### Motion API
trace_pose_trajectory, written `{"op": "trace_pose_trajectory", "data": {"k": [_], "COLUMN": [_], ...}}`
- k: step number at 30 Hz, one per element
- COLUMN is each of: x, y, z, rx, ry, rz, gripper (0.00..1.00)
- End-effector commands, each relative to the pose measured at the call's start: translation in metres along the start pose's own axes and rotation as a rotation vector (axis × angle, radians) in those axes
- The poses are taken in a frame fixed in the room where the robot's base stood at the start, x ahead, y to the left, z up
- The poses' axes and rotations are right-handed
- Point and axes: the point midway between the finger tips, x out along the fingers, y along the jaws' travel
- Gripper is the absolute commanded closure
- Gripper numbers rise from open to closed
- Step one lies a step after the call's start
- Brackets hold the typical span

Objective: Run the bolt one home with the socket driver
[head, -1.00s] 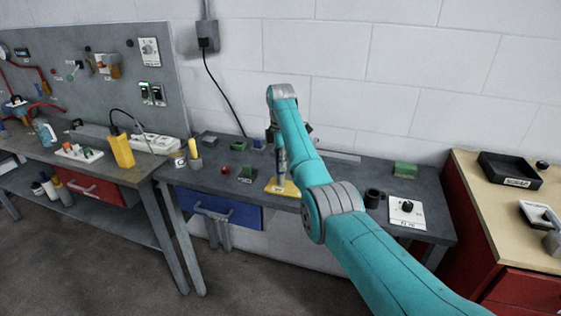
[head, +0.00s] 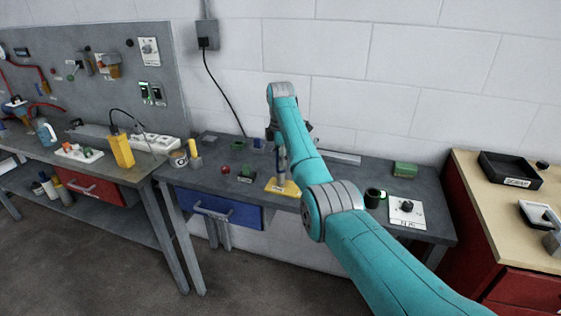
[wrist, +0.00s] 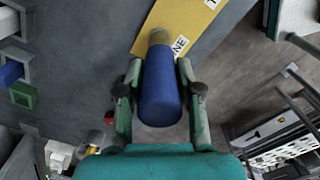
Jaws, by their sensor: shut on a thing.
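The socket driver has a blue handle (wrist: 160,92) and a grey-brown end (wrist: 159,37). My gripper (wrist: 160,75) is shut on the handle, one finger on each side. In the head view the driver (head: 282,160) stands about upright over the yellow plate (head: 283,188), partly behind my arm. In the wrist view its far end lies over the yellow plate (wrist: 195,22), beside a white label partly reading "NE". Bolt one cannot be seen; the driver may cover it. Whether the socket touches it cannot be told.
Right of the plate on the grey bench are a black cup (head: 372,198) with a green light beside it, a white dial box (head: 407,212) and a green block (head: 405,169). Left are a red knob (head: 225,170), a green block (head: 246,174) and a yellow-topped item (head: 195,152).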

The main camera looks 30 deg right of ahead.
Motion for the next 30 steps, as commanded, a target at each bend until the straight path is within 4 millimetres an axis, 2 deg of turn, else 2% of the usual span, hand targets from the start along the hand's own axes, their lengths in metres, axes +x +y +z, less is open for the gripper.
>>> {"op": "trace_pose_trajectory", "data": {"k": [18, 30], "x": [-0.046, -0.066], "y": [0.001, 0.001], "z": [0.000, 0.000], "rx": [0.000, 0.000], "ry": [0.000, 0.000], "rz": [0.005, 0.005], "gripper": [1.00, 1.00]}}
